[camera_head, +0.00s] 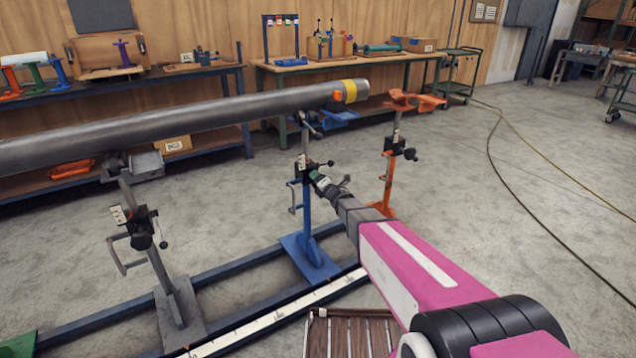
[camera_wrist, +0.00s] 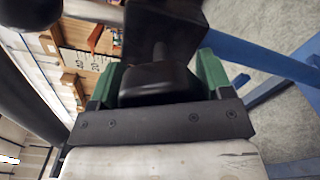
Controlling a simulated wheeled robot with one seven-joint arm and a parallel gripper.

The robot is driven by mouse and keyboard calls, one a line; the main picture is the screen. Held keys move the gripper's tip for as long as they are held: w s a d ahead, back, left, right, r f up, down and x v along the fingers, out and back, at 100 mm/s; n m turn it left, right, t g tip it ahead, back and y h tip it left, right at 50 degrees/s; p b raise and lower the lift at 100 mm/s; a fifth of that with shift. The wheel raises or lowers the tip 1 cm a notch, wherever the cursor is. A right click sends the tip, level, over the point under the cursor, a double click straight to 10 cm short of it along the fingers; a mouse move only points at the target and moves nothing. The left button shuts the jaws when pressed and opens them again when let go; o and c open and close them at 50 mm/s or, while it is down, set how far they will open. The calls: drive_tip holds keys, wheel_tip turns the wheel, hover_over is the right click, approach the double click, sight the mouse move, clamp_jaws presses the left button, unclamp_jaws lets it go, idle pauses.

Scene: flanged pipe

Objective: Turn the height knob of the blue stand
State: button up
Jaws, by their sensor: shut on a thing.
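The blue stand (camera_head: 306,218) stands upright near the middle of the head view, with its blue base plate on the floor rails. My gripper (camera_head: 319,181) reaches up to the black fittings on its post. In the wrist view, the green fingers of my gripper (camera_wrist: 159,78) lie on either side of a black knob (camera_wrist: 156,84) and are shut on it. Blue parts of the stand (camera_wrist: 270,60) show at the right there. The gripper hides much of the knob in the head view.
A long grey pipe (camera_head: 200,118) with a yellow band runs above the stands. A grey stand (camera_head: 180,305) is at left, and an orange stand (camera_head: 388,185) is just behind my arm. Workbenches line the wall. Open floor lies at right, crossed by cables.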

idle(0.4)
drive_tip(key=o, duration=0.9)
drive_tip(key=shift+s, duration=0.1)
drive_tip(key=v, duration=1)
drive_tip(key=shift+s+d, duration=0.3)
